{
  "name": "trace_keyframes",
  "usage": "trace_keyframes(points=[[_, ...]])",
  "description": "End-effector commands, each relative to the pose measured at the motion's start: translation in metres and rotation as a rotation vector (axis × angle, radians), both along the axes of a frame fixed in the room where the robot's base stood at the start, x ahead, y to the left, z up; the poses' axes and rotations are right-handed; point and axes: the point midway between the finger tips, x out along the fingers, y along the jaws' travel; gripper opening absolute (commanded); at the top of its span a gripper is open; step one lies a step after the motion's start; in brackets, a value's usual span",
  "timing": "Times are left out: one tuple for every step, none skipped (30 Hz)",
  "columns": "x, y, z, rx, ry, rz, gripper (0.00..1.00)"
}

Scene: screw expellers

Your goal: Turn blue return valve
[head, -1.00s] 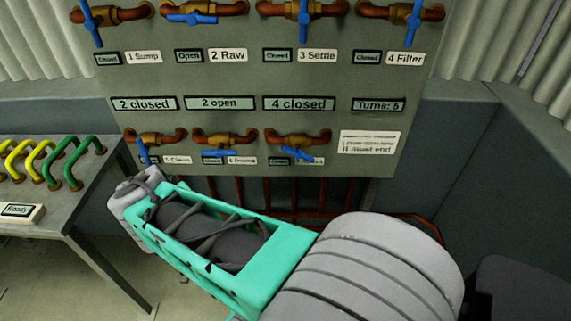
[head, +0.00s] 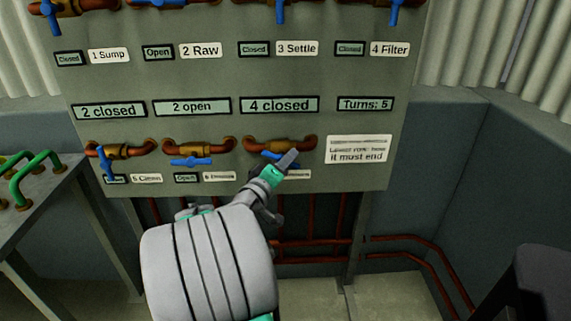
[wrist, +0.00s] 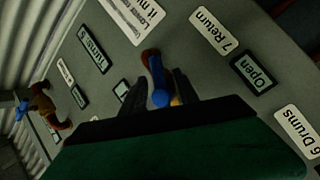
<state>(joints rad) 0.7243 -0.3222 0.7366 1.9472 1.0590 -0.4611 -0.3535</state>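The return valve is the right one of the lower row; its blue handle (head: 267,155) shows beside my gripper (head: 290,158) in the head view. Its brass and copper pipe (head: 282,145) runs just above. In the wrist view the blue handle (wrist: 160,98) lies between the two dark fingers of my gripper (wrist: 158,92), with gaps at its sides. The fingers are apart; I cannot tell whether either touches the handle. The "7 Return" label (wrist: 212,31) and its "Open" display (wrist: 254,72) are readable in the wrist view. My gripper partly hides them in the head view.
Other blue handles, valve 6 (head: 190,161) and valve 5 (head: 106,163), sit to the left. The panel displays read "2 closed" (head: 110,109), "2 open" (head: 193,106), "4 closed" (head: 279,105) and "Turns: 5" (head: 365,104). A table with green handles (head: 38,175) stands at left.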

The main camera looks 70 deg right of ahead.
Motion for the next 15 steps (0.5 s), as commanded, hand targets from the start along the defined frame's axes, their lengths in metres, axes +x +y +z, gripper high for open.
trace_keyframes(points=[[-0.0003, -0.0010, -0.0002, 0.000, 0.000, 0.000, 0.37], [-0.0001, -0.0011, -0.0003, 0.000, 0.000, 0.000, 0.37], [0.0001, -0.0009, -0.0002, 0.000, 0.000, 0.000, 0.37], [0.0001, -0.0008, -0.0002, 0.001, 0.000, 0.001, 0.37], [0.0002, -0.0007, -0.0002, 0.001, 0.000, 0.001, 0.37], [0.0002, -0.0006, -0.0002, 0.001, 0.000, 0.001, 0.37], [0.0003, -0.0006, -0.0003, 0.001, 0.000, 0.001, 0.34], [0.0003, -0.0005, -0.0003, 0.001, 0.000, 0.001, 0.32], [0.0003, -0.0005, -0.0003, 0.001, 0.000, 0.001, 0.29], [0.0003, -0.0004, -0.0003, 0.001, 0.000, 0.001, 0.26], [0.0003, -0.0004, -0.0003, 0.001, 0.000, 0.001, 0.24], [0.0003, -0.0004, -0.0004, 0.001, -0.001, 0.001, 0.20], [0.0003, -0.0004, -0.0004, 0.001, -0.001, 0.001, 0.18], [0.0004, -0.0003, -0.0003, 0.001, -0.001, 0.001, 0.15], [0.0004, -0.0003, -0.0003, 0.000, -0.001, 0.001, 0.12]])
